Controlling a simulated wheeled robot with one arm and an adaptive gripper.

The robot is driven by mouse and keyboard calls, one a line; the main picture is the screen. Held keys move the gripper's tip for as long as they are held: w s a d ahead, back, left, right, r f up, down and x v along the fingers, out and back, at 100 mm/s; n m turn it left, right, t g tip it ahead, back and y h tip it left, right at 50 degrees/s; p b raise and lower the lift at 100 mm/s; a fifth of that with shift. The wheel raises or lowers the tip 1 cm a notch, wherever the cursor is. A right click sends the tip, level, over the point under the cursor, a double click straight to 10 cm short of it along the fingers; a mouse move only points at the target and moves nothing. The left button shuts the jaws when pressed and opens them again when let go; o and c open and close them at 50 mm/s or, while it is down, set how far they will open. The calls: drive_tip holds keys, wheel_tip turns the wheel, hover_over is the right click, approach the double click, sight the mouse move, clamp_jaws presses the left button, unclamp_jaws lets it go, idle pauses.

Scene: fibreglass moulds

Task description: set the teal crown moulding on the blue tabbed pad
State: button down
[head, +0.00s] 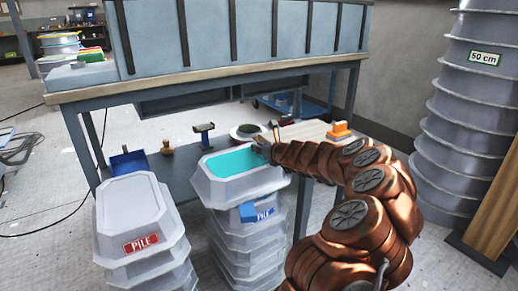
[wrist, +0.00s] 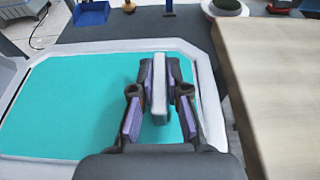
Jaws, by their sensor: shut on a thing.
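The teal crown moulding (head: 240,163) is a broad pale tub shape with a teal top panel, at the top of the right-hand pile; in the wrist view (wrist: 60,105) its teal panel and white rim fill much of the picture. My gripper (wrist: 160,90) is shut on a pale upright bar that stands over the panel's right part. In the head view my gripper (head: 264,147) is at the moulding's far right edge. A blue tab (head: 248,212), seemingly of the blue tabbed pad, sticks out below the moulding's front; the rest is hidden. I cannot tell whether moulding and pad touch.
Another pile of pale tubs (head: 137,220) with a red label stands left. A tall ribbed column (head: 475,110) stands right.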

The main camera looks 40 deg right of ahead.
drive_tip(key=c, duration=1.2)
unclamp_jaws()
drive_tip(key=shift+r, duration=0.2)
drive_tip(key=p+v, duration=0.4)
drive_tip(key=v, duration=0.8)
